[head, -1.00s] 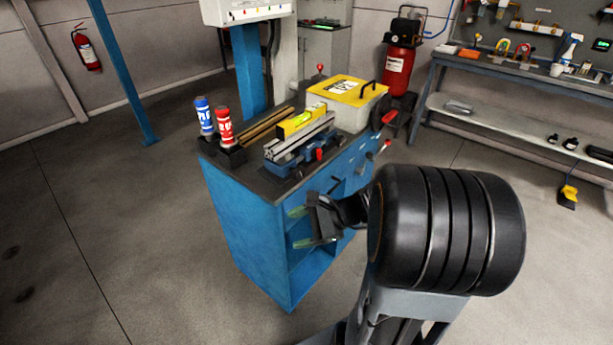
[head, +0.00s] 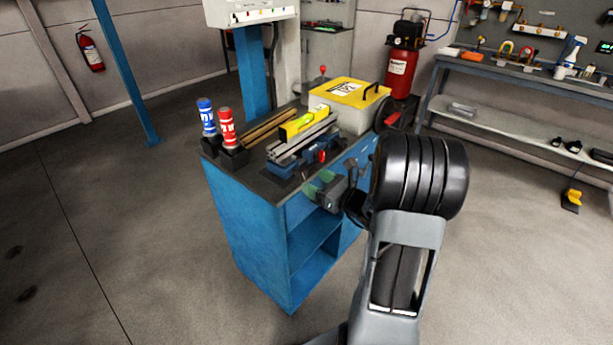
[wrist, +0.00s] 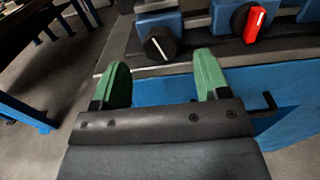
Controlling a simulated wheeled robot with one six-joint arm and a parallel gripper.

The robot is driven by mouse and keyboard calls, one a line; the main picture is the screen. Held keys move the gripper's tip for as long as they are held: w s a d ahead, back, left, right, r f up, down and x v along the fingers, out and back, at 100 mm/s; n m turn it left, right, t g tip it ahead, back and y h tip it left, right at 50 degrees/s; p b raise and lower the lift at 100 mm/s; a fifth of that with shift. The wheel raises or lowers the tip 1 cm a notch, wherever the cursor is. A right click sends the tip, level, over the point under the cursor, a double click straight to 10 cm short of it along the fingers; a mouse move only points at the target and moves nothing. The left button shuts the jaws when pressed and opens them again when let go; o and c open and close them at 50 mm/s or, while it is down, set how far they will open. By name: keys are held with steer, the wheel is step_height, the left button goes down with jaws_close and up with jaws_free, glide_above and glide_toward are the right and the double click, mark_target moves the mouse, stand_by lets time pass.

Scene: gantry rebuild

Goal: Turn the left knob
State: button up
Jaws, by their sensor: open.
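A blue fixture (wrist: 215,20) on the bench carries two knobs at its front. The left knob (wrist: 160,44) is black and round with a white line tilted up to the left. The right knob (wrist: 253,22) is red on a black round base, and it also shows in the head view (head: 322,156). My gripper (wrist: 162,72) has green fingers, open and empty. In the wrist view its fingertips lie on either side below the black knob, apart from it. In the head view my gripper (head: 317,185) is beside the bench's front edge; the black knob is hard to make out there.
The blue bench (head: 245,225) holds a yellow level (head: 305,122) over the fixture, blue and red bottles (head: 227,127) at left, and a yellow-lidded box (head: 350,95) behind. A black handle (wrist: 266,103) juts out right of my fingers. Floor at left is free.

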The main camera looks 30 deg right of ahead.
mark_target(304, 175)
steer(key=shift+x, duration=2.1)
steer(key=c, duration=0.9)
steer(key=shift+r+m+p, duration=0.2)
steer(key=shift+m+p, duration=0.3)
steer(key=shift+p, duration=0.25)
steer(key=shift+f+m+p, duration=0.15)
steer(key=shift+m+p, duration=0.3)
steer(key=shift+m, duration=0.55)
steer(key=o, duration=0.9)
